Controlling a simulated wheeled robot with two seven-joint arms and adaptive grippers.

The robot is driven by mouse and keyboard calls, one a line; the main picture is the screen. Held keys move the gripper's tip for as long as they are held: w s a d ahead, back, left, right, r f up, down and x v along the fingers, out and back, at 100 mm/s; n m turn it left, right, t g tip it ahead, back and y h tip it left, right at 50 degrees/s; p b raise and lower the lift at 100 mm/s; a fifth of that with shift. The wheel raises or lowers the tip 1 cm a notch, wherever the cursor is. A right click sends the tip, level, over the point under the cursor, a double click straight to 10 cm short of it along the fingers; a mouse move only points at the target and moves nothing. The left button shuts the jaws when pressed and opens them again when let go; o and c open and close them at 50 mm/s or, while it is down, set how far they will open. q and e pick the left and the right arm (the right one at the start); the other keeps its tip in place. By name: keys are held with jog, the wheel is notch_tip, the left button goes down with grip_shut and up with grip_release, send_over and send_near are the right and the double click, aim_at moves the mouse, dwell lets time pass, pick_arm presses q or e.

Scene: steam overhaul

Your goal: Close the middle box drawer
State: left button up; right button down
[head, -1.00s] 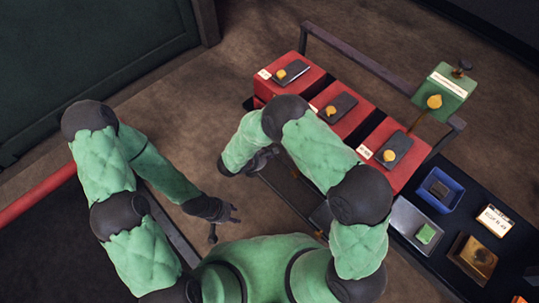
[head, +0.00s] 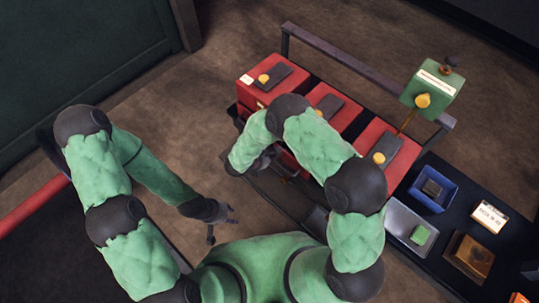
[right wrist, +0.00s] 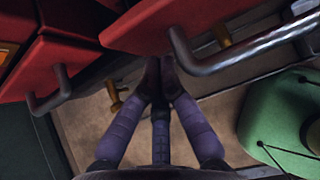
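Three red boxes stand in a row in the head view, each with a dark plate and yellow knob on top. The middle box (head: 344,122) is partly hidden by my right arm. My right gripper (head: 268,160) is low in front of the boxes. In the right wrist view its purple fingers (right wrist: 160,78) meet at the tips, holding nothing visible. A red drawer (right wrist: 150,22) with a dark bar handle (right wrist: 235,62) is just beyond them; a second handle (right wrist: 50,92) is at left. I cannot tell which box each belongs to. My left gripper (head: 221,222) is open and empty, away from the boxes.
A green box (head: 432,90) with a yellow knob stands on a post behind the row. A dark table at right holds a blue tray (head: 433,189), a grey tray (head: 412,229) and a brass box (head: 468,256). A dark rail (head: 340,57) runs behind. Brown floor is clear at left.

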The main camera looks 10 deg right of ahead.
pick_arm(q)
jog(key=shift+a+f+b, duration=0.1)
jog(key=shift+f+b, duration=0.65)
pick_arm(e)
jog(key=w+d, duration=0.1)
jog(key=d, duration=0.1)
jog(key=w+d, duration=0.1)
jog(key=w, duration=0.1)
jog(key=shift+d+r, duration=0.1)
jog(key=shift+d, duration=0.3)
jog(key=shift+a, duration=0.1)
